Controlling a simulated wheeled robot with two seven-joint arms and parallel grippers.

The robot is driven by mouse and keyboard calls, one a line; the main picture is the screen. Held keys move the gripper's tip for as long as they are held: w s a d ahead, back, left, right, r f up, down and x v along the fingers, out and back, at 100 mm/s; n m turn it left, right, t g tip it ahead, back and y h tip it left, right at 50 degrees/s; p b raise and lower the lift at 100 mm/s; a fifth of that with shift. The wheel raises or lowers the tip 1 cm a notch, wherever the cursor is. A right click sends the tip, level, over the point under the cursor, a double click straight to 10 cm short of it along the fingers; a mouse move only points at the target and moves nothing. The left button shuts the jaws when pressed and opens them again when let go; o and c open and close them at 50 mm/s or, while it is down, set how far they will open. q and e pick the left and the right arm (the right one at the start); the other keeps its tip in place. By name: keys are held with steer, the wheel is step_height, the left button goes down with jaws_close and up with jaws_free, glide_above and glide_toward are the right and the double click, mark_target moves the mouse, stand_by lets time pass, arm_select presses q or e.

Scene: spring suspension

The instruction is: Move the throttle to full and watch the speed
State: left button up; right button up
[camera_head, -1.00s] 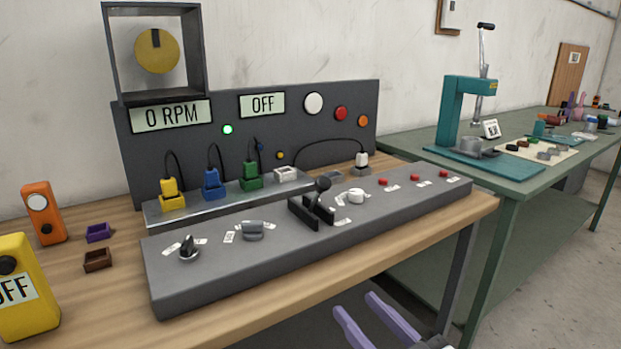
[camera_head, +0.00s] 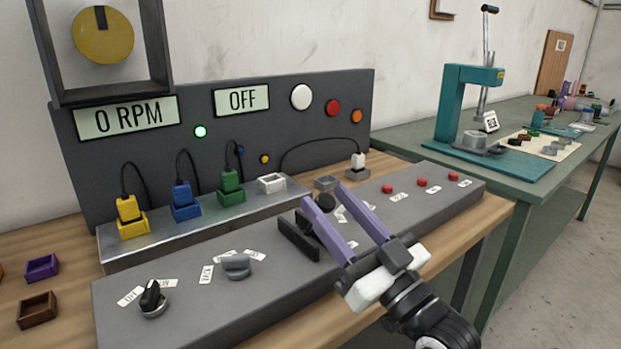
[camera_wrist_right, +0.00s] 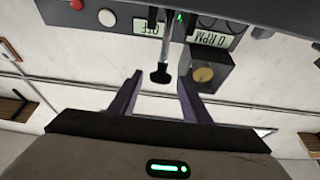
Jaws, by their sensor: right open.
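The throttle lever, with a black knob (camera_head: 319,203), stands up from its slotted black guide (camera_head: 298,240) on the sloped grey control panel (camera_head: 225,310). My right gripper (camera_head: 325,195) is open, its purple fingers reaching over the panel around the knob. In the wrist view the black lever (camera_wrist_right: 161,74) shows between the two spread fingers (camera_wrist_right: 158,78), with gaps on both sides. The fingers and hand partly hide the lever's shaft. The speed display (camera_head: 126,117) reads 0 RPM, and a second display (camera_head: 242,98) reads OFF. My left gripper is out of view.
A black knob (camera_head: 152,297) and a grey knob (camera_head: 236,266) sit left of the lever; red buttons (camera_head: 422,182) sit right. Yellow, blue and green plugs (camera_head: 230,181) stand behind. A teal press (camera_head: 465,100) stands on the green table (camera_head: 405,138).

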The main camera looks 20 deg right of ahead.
steer(key=x, duration=0.6)
jaws_close()
